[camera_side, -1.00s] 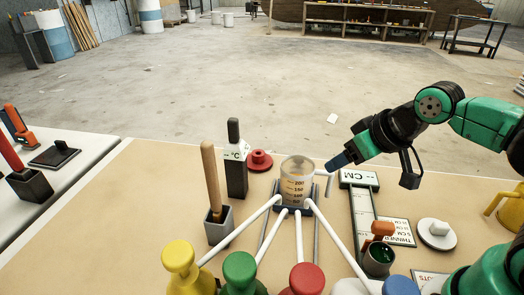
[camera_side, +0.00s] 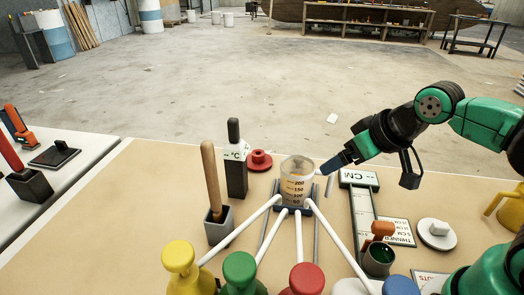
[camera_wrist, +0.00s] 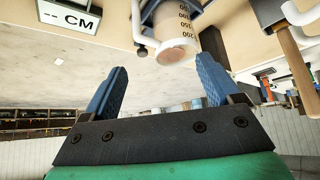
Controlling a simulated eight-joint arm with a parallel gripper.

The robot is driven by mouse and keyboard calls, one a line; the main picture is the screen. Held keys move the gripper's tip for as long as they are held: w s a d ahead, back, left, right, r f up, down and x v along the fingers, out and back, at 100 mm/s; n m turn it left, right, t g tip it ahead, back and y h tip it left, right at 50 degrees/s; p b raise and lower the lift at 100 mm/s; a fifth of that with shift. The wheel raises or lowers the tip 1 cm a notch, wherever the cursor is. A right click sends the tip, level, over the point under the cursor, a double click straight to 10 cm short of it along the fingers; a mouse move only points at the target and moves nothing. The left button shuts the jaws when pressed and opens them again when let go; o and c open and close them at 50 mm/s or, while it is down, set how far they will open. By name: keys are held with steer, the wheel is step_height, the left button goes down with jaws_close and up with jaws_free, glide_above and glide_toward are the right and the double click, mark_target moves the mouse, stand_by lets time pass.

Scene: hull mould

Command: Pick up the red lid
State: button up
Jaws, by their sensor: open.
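The red lid (camera_side: 260,160), a flat disc with a raised knob, lies on the tan tabletop behind the beaker, just right of the black °C gauge. I cannot make it out in the wrist view. My gripper (camera_side: 336,163) is to the right of the lid, with the beaker between and slightly in front. In the wrist view my gripper (camera_wrist: 163,68) has its two blue fingers spread wide with nothing held between them.
The graduated beaker (camera_side: 297,180) stands close to my fingers, and also shows in the wrist view (camera_wrist: 172,30). The °C gauge (camera_side: 236,165) and a wooden-handled tool (camera_side: 211,180) stand upright nearby. A CM scale (camera_side: 358,180) and white lid (camera_side: 437,234) lie right. Bottles with white spouts fill the front.

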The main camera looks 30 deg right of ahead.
steer(key=shift+o, duration=0.7)
steer(key=n+g+y, duration=0.3)
steer(key=n+g, duration=0.1)
steer(key=n, duration=0.4)
glide_above(258, 154)
steer(key=s+d, duration=0.1)
steer(key=s, duration=0.2)
steer(key=f, duration=0.7)
steer(key=shift+w+f, duration=0.1)
steer(key=shift+w, duration=0.1)
steer(key=shift+w+f, duration=0.25)
steer(key=shift+f, duration=0.4)
steer(key=shift+x, duration=2.6)
